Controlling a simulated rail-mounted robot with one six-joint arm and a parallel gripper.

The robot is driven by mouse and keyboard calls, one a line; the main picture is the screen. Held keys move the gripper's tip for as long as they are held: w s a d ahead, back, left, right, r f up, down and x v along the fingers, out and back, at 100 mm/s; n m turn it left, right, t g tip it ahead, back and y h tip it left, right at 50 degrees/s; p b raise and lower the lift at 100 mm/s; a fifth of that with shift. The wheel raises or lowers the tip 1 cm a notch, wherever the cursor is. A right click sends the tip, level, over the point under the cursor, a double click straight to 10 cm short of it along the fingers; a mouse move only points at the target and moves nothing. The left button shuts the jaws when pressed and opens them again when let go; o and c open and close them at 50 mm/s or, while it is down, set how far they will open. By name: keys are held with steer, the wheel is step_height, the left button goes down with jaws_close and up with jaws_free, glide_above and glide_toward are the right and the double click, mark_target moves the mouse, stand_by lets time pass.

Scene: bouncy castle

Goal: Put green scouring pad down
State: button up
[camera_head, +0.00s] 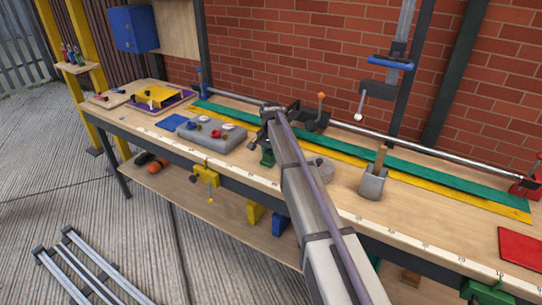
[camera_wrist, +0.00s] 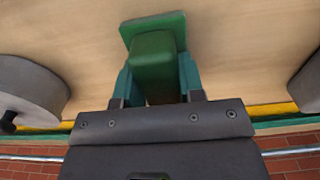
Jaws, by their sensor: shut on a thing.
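The green scouring pad (camera_wrist: 153,52) is a green block with a flatter green plate at its far end in the wrist view. My gripper (camera_wrist: 158,80) is shut on the block, with a teal finger on each side. In the head view, a small green part (camera_head: 267,158) shows below my gripper (camera_head: 268,145), near the front of the workbench (camera_head: 345,200). The plate looks close to the wooden top. I cannot tell whether it touches. My arm hides part of the bench behind.
A grey block with coloured knobs (camera_head: 210,133) lies left of my gripper. A grey round thing (camera_head: 320,168) and a grey block with a wooden handle (camera_head: 373,180) stand to the right. A metal rail (camera_head: 440,150) runs behind. A red square (camera_head: 520,248) lies far right.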

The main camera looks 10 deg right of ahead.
steer(key=o, duration=0.8)
step_height(320, 180, up, 12)
steer(key=r+p, duration=0.1)
steer(key=p, duration=1.2)
steer(key=s+n, duration=0.2)
steer(key=s, duration=1.1)
steer(key=s+n, duration=0.3)
steer(key=s, duration=1)
steer(key=s+n, duration=0.3)
steer(key=s, duration=1)
steer(key=shift+f, duration=0.4)
